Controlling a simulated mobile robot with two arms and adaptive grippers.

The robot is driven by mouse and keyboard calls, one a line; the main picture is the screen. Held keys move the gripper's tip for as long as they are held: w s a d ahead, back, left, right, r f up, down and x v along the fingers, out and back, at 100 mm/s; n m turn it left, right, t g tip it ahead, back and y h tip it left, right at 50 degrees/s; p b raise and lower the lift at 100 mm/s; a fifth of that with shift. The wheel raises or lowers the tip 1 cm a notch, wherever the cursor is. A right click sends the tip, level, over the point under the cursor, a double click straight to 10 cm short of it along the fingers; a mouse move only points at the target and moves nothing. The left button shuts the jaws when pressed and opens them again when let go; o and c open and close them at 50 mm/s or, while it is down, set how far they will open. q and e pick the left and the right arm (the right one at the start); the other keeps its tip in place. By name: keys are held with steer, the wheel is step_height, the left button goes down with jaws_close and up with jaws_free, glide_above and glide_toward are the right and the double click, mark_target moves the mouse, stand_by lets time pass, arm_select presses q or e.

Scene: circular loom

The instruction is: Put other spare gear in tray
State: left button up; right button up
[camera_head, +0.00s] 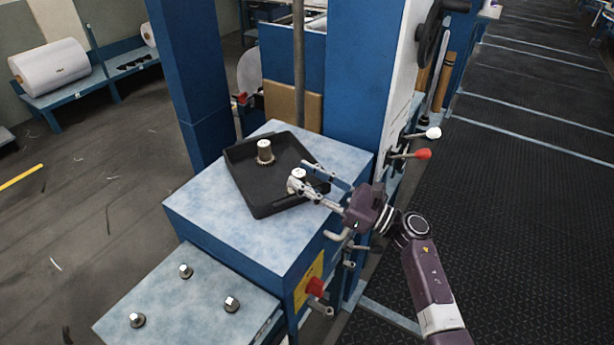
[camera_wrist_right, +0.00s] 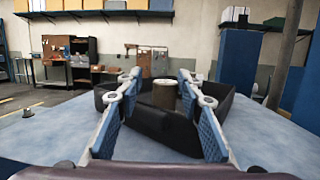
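A black square tray (camera_head: 240,192) lies on the blue-topped cabinet. One spare gear (camera_head: 265,152) with a pale upright hub stands inside it near the back. A second pale-topped gear (camera_head: 297,175) is at the tray's near right side, between the fingertips of my right gripper (camera_head: 300,175). In the right wrist view, a hub (camera_wrist_right: 164,93) shows between the spread fingers (camera_wrist_right: 160,84), with gaps on both sides. The tray's dark wall (camera_wrist_right: 228,100) is around it. Whether the second gear's base rests on the tray floor is hidden. My left gripper is not in view.
A lower blue-topped surface (camera_head: 190,312) in front carries several small metal pegs. A blue column (camera_head: 350,90) and a thin vertical pole (camera_head: 299,60) stand behind the tray. Levers with a red knob (camera_head: 423,154) and a white knob (camera_head: 433,133) stick out at the right.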

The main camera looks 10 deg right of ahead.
steer(key=shift+w+d+f, duration=0.1)
steer(key=shift+d+f, duration=0.1)
steer(key=shift+f, duration=0.3)
steer(key=shift+w+r+p, duration=0.1)
steer(key=shift+r+p, duration=0.3)
steer(key=shift+p, duration=0.3)
steer(key=shift+w+r+p, duration=0.1)
steer(key=shift+r+p, duration=0.25)
steer(key=shift+p, duration=0.15)
steer(key=shift+s+d+f+h+b, duration=0.15)
steer(key=shift+s+d+f+b, duration=0.1)
steer(key=shift+d+f+b, duration=0.2)
steer(key=shift+s+d+f+h+b, duration=0.2)
steer(key=shift+d+f+b, duration=0.15)
steer(key=shift+f+b, duration=0.2)
steer(key=b+v, duration=0.1)
steer(key=v, duration=0.2)
steer(key=b+v, duration=0.2)
steer(key=v, duration=0.1)
steer(key=r+b+v, duration=0.1)
steer(key=v, duration=0.2)
steer(key=shift+s+d+f, duration=0.1)
steer(key=shift+s+d, duration=0.2)
steer(key=shift+s, duration=0.1)
